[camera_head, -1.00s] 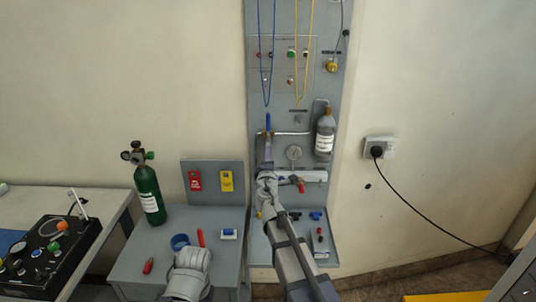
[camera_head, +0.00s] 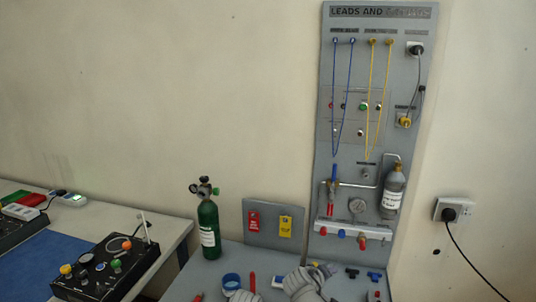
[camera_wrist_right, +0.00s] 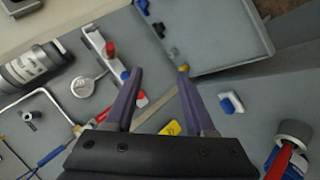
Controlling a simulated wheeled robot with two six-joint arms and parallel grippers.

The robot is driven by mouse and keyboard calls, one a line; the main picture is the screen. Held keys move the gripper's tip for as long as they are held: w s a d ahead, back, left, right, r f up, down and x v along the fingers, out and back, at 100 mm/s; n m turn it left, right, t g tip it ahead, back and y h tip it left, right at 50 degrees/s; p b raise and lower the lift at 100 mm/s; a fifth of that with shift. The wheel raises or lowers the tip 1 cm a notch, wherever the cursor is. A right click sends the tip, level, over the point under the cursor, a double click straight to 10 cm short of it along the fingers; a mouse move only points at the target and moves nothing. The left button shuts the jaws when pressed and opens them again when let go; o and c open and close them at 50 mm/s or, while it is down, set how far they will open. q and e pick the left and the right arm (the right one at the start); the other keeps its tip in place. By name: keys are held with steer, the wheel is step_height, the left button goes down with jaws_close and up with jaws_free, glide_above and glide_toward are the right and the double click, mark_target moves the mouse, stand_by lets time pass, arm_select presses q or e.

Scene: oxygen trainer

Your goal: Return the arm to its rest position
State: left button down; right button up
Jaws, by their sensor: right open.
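My right arm (camera_head: 305,284) is low at the bottom edge of the head view, in front of the small grey table. Its gripper (camera_wrist_right: 160,70) shows in the right wrist view with two purple fingers spread apart and nothing between them. The fingers point across the grey panel and its shelf, clear of the fittings.
The grey wall panel (camera_head: 345,110) carries blue and yellow leads, a grey bottle (camera_head: 393,191) and a pipe with a blue lever (camera_head: 334,176). A green cylinder (camera_head: 208,226) stands on the small table. A black control box (camera_head: 108,268) is at left. The wall space at left is clear.

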steer(key=s+a+f+g+y, duration=0.1)
steer(key=s+a+f+g, duration=0.2)
steer(key=s, duration=0.4)
steer(key=s+a+f+g+y, duration=0.2)
steer(key=s+a+g, duration=0.1)
steer(key=s+a, duration=0.2)
steer(key=s+a+f+m+g+y, duration=0.1)
steer(key=s+a+f+g+y, duration=0.1)
steer(key=s+a, duration=0.3)
steer(key=s+f, duration=0.1)
steer(key=s, duration=0.2)
steer(key=shift+s+f+g, duration=0.3)
steer(key=shift+g, duration=0.1)
